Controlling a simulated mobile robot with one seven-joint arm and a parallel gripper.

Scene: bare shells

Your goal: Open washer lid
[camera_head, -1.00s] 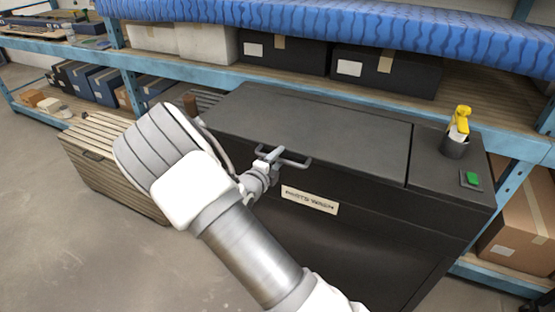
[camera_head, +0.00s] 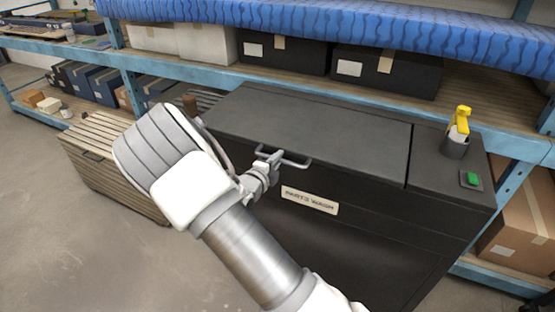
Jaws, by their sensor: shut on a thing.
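The washer is a dark grey box with a "PARTS WASH" label (camera_head: 309,200) on its front. Its flat lid (camera_head: 315,118) lies down, level with the panel at its right. A grey bar handle (camera_head: 297,161) sits at the lid's front edge. My gripper (camera_head: 275,158) is at the left part of this handle, shut on it. The fingertips are small in this view, and my arm comes up from below and hides the washer's front left corner.
A blue-framed shelf (camera_head: 485,110) with dark boxes (camera_head: 385,72) stands close behind the washer. A yellow spray bottle (camera_head: 460,121) in a holder and a green button (camera_head: 472,178) are on the right panel. A slatted wooden crate (camera_head: 95,160) stands at left; the floor in front of it is clear.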

